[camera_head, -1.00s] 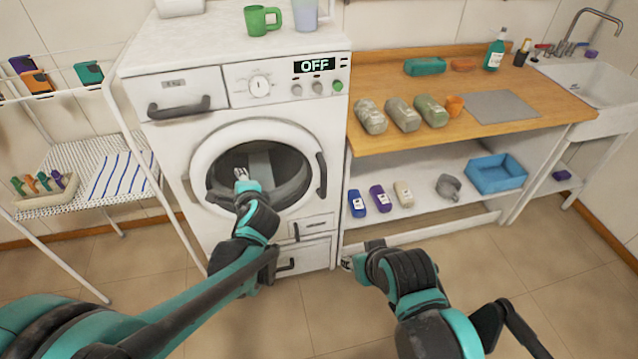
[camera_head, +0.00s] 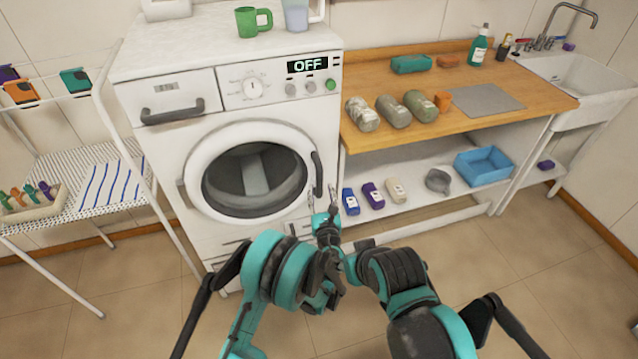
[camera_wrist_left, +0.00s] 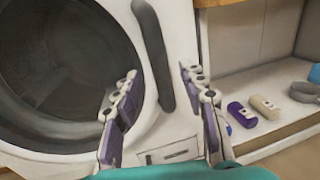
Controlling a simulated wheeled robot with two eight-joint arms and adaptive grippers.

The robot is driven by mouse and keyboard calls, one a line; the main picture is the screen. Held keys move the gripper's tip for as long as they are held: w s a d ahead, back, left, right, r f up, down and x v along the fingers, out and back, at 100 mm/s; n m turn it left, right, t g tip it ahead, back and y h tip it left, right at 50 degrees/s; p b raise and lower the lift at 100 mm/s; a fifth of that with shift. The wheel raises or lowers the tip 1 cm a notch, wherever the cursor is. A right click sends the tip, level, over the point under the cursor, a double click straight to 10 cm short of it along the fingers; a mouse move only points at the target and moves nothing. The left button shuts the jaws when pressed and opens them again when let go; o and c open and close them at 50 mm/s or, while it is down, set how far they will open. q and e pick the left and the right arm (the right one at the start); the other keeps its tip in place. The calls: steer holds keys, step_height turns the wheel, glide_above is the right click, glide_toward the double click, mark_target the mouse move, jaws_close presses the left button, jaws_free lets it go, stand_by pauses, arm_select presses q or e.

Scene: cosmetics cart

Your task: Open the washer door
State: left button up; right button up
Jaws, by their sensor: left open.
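The white washer (camera_head: 160,155) stands at the left of the counter with its round door (camera_head: 207,140) shut. Its display reads OFF. The dark vertical door handle (camera_head: 318,172) is on the door's right side. My left gripper (camera_head: 321,190) is open and empty, just below the handle in the head view. In the left wrist view the door handle (camera_wrist_left: 153,55) rises ahead, between the directions of the two open fingers (camera_wrist_left: 155,85), and does not appear gripped. My right arm is low at the centre right of the head view; its fingertips are hidden or too unclear to judge.
A wooden counter (camera_head: 540,100) with bottles and rolled towels is to the right. A white rack (camera_head: 75,225) stands at the left. The floor in front is open.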

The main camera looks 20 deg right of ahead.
mark_target(320, 184)
arm_select(q)
steer(key=w, duration=0.3)
steer(key=w+b, duration=0.1)
steer(key=w, duration=0.1)
steer(key=shift+d, duration=0.4)
jaws_close()
